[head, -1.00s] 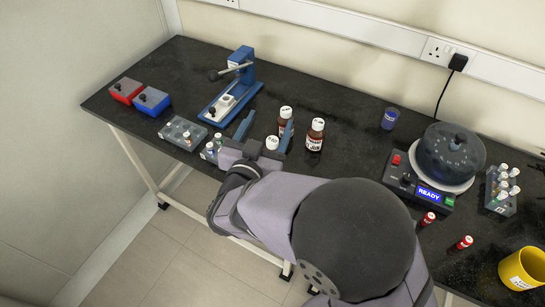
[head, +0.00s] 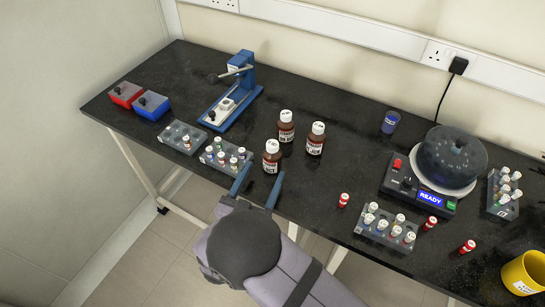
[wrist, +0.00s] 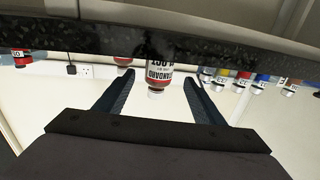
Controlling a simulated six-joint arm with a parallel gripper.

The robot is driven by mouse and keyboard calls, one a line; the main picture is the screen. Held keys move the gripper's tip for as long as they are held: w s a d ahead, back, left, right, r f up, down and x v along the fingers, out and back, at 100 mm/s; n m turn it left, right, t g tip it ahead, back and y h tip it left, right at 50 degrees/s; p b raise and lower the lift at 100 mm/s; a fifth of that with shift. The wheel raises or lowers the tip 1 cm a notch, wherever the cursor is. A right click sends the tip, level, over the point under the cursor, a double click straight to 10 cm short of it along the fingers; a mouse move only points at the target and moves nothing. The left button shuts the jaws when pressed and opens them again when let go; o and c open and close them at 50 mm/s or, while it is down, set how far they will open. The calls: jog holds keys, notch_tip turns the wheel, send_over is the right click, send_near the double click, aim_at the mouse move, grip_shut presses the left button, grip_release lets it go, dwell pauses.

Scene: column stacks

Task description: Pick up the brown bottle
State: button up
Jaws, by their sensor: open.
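Three brown bottles with white caps and white labels stand upright in a cluster on the black bench: a back one (head: 286,130), a right one (head: 315,143) and a front one (head: 271,158). My gripper (head: 260,177) is open and empty at the bench's front edge, its blue fingers pointing at the front bottle and stopping just short of it. In the wrist view, which is upside down, the front bottle (wrist: 159,50) appears between the fingertips of my gripper (wrist: 159,78).
A vial rack (head: 226,163) stands close left of the front bottle, with another rack (head: 184,138) beyond. A blue press (head: 232,95) stands behind. The bench between is clear.

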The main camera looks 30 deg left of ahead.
aim_at(269, 164)
jog(key=shift+w+a+r+p, duration=0.15)
jog(key=shift+w+p, duration=0.4)
jog(key=shift+w, duration=1.05)
jog(key=shift+w+a+p, duration=0.15)
jog(key=shift+w+p, duration=0.15)
jog(key=shift+w, duration=0.75)
jog(key=shift+w+a+p, duration=0.1)
jog(key=shift+w+p, duration=0.15)
jog(key=shift+w, duration=0.75)
jog(key=c, duration=1.3)
jog(key=shift+o, duration=0.2)
jog(key=shift+r+b, duration=0.45)
jog(key=shift+r, duration=4.45)
